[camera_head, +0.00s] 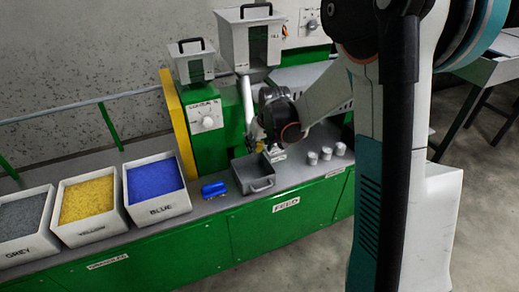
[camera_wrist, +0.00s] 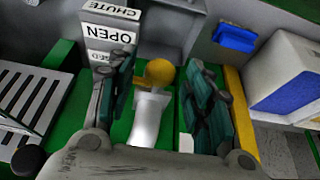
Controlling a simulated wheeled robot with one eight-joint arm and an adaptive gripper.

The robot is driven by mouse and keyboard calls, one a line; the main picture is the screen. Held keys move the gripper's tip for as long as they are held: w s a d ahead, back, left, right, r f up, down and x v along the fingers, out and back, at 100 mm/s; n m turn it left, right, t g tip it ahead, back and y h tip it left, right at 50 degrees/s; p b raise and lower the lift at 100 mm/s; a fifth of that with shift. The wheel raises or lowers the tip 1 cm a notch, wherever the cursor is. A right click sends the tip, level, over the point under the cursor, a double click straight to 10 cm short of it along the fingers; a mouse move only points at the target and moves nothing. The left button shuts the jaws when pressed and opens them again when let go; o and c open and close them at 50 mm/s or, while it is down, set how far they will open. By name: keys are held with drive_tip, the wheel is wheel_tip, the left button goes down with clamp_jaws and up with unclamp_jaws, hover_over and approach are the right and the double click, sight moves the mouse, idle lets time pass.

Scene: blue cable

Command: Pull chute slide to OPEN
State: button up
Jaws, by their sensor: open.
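The chute slide shows in the wrist view as a yellow ball knob (camera_wrist: 160,73) on a pale metal shank (camera_wrist: 149,118). A white label plate (camera_wrist: 107,32) beside it reads CHUTE and OPEN, with a partly covered word ending in SED below. My gripper (camera_wrist: 158,68) is open, with one dark finger on each side of the knob. There is a visible gap between the knob and each finger. In the head view my wrist hangs at the green machine's front, and the knob cannot be made out there.
A grey metal tray (camera_head: 254,174) sits below my wrist, with a blue object (camera_head: 214,189) to its left. Several small pale cups stand to its right. Bins of blue (camera_head: 154,178), yellow (camera_head: 88,198) and grey (camera_head: 25,214) pellets line the left.

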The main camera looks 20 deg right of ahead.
drive_tip(key=shift+w+f, duration=0.1)
drive_tip(key=shift+f, duration=0.2)
clamp_jaws()
drive_tip(key=s, duration=0.4)
drive_tip(key=shift+s, duration=0.25)
unclamp_jaws()
drive_tip(key=shift+r, duration=0.15)
